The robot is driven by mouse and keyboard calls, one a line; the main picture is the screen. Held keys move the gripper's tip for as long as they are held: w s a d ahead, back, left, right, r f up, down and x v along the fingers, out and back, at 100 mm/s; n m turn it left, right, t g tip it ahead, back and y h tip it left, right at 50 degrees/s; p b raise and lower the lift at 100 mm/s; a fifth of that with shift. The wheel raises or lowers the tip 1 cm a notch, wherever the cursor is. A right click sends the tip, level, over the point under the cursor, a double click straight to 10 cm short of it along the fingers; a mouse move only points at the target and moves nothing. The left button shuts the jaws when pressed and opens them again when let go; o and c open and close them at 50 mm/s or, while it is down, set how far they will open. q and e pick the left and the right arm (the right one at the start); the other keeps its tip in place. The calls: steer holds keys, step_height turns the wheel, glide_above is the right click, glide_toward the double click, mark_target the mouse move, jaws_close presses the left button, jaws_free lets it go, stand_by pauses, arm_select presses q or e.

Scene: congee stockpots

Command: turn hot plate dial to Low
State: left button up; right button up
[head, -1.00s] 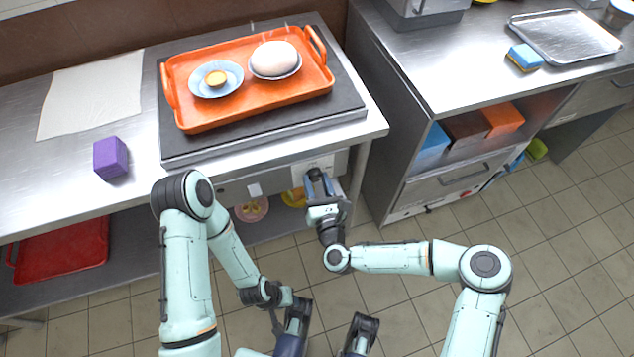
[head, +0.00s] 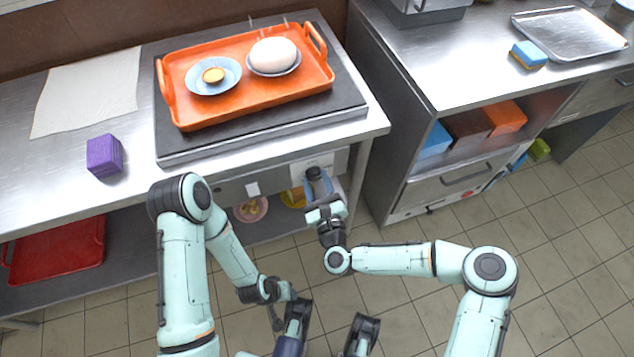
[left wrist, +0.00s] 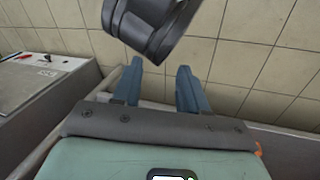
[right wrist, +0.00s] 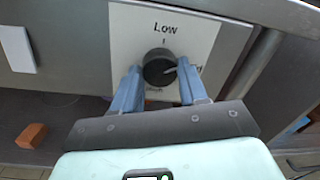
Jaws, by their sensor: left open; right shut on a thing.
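The hot plate (head: 345,100) is a dark slab on the steel counter. Its black round dial (right wrist: 160,67) sits on a pale panel (right wrist: 205,30) below the counter edge. "Low" is printed above the dial. A partly covered label is on its right, and another below it is too blurred to read. A light mark on the dial points right, away from Low. My right gripper (head: 316,184) is shut on the dial, one finger on each side in the right wrist view (right wrist: 157,82). My left gripper (left wrist: 158,68) is open and empty, away from the dial.
An orange tray (head: 190,118) with a small dish and a white rounded item in a bowl rests on the hot plate. A purple block (head: 104,156) and white cloth (head: 85,95) lie left. A steel cabinet (head: 400,190) stands close right of my right gripper.

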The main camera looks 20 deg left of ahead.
steer(key=n, duration=0.6)
steer(key=shift+b, duration=0.4)
arm_select(q)
steer(key=shift+w+a+f+t+b, duration=0.2)
steer(key=shift+w+a+f, duration=0.2)
steer(key=shift+w, duration=0.25)
steer(key=shift+w+a+f+t+b, duration=0.15)
steer(key=shift+w+a+f+t, duration=0.1)
steer(key=shift+w+f, duration=0.3)
arm_select(e)
steer(key=n+y, duration=0.1)
steer(key=n, duration=0.5)
steer(key=shift+w+d, duration=0.1)
arm_select(q)
steer(key=shift+w, duration=0.1)
arm_select(e)
steer(key=shift+n, duration=0.3)
steer(key=o, duration=1.1)
steer(key=shift+c, duration=0.2)
